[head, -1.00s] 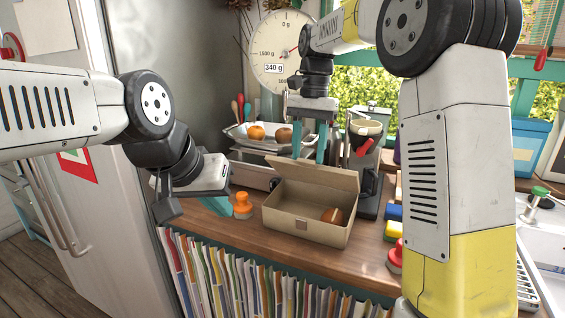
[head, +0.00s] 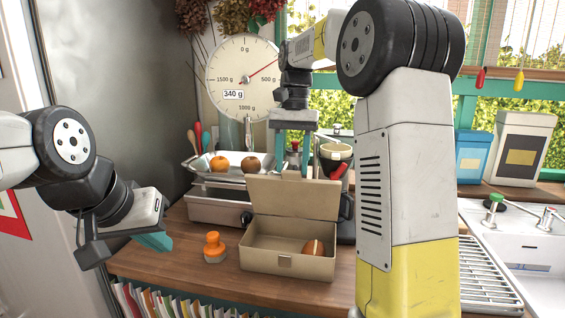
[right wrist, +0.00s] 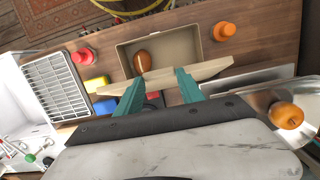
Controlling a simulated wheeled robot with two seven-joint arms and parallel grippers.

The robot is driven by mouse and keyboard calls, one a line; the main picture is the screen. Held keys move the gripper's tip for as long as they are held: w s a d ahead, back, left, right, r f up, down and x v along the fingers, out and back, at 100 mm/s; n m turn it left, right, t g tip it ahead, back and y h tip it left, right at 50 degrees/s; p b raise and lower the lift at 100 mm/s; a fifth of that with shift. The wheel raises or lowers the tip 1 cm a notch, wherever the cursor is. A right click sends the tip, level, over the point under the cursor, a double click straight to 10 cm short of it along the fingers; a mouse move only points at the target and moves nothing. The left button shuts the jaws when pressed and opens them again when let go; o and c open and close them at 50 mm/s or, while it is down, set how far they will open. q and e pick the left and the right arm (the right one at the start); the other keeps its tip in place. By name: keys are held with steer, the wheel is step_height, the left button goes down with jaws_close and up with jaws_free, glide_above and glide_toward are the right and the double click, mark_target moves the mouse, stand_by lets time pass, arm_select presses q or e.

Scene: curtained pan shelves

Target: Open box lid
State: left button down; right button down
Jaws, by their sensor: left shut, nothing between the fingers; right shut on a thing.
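A tan box (head: 285,262) stands on the wooden counter with its lid (head: 293,197) up, leaning back from the rear edge. A brown and whitish rounded thing (head: 314,248) lies inside at the right. My right gripper (head: 296,170) is at the lid's upper edge, shut on it; the lid partly hides its fingers. In the right wrist view the teal fingers (right wrist: 159,84) meet the lid (right wrist: 212,69), with the open box (right wrist: 172,50) beyond. My left gripper (head: 153,241) is shut and empty, left of the orange-knobbed stamp-like thing, apart from the box.
The orange-knobbed thing (head: 214,247) stands just left of the box. A dial scale (head: 243,78) with fruit on its tray (head: 203,171) is behind. A sink (head: 515,235) and drying rack (head: 481,285) are at right. Red, blue and yellow items (right wrist: 97,84) lie beside the box.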

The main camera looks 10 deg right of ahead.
steer(key=shift+w+d+f, duration=0.1)
steer(key=shift+d+f, duration=0.1)
steer(key=shift+f, duration=0.1)
stand_by(0.4)
steer(key=c, duration=0.7)
jaws_free()
steer(key=shift+w, duration=0.1)
steer(key=shift+r, duration=0.1)
steer(key=shift+a, duration=0.1)
steer(key=shift+w+d+r, duration=0.1)
steer(key=shift+w+r, duration=0.1)
steer(key=shift+r, duration=1.05)
steer(key=shift+w+d+r, duration=0.1)
steer(key=shift+w+r, duration=0.05)
steer(key=shift+r, duration=1.15)
steer(key=shift+w+d+r, duration=0.1)
steer(key=shift+w+r, duration=0.1)
steer(key=shift+r, duration=1.05)
steer(key=shift+c, duration=0.3)
